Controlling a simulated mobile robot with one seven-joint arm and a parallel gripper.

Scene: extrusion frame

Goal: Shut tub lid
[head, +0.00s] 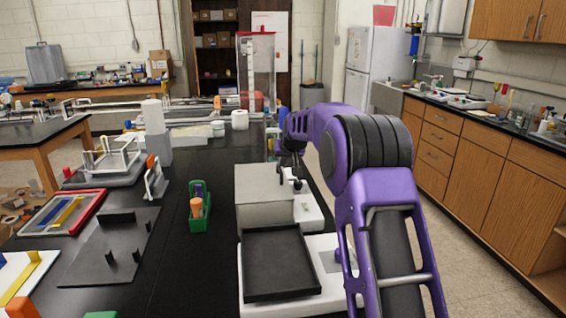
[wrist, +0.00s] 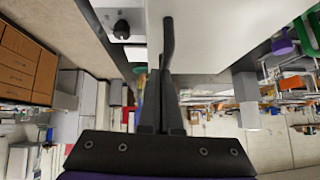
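A grey box-shaped tub (head: 262,212) stands on the bench with its top surface (head: 262,180) facing up. In the wrist view its pale surface (wrist: 225,35) fills the upper middle. I cannot tell from these frames how far its lid is open. A dark curved handle (wrist: 168,42) runs along that surface's left edge. My gripper (wrist: 160,75) has its fingers close together, with the tips at the lower end of the handle. I cannot tell whether they touch it. In the head view my purple arm reaches over the tub's right side, and the fingers are mostly hidden.
A white base with a black knob (wrist: 122,28) is beside the tub. A black tray (head: 280,262) sits on a white unit in front. A green holder (head: 200,212) and dark plate (head: 110,252) lie left. The floor aisle (head: 450,250) is on the right.

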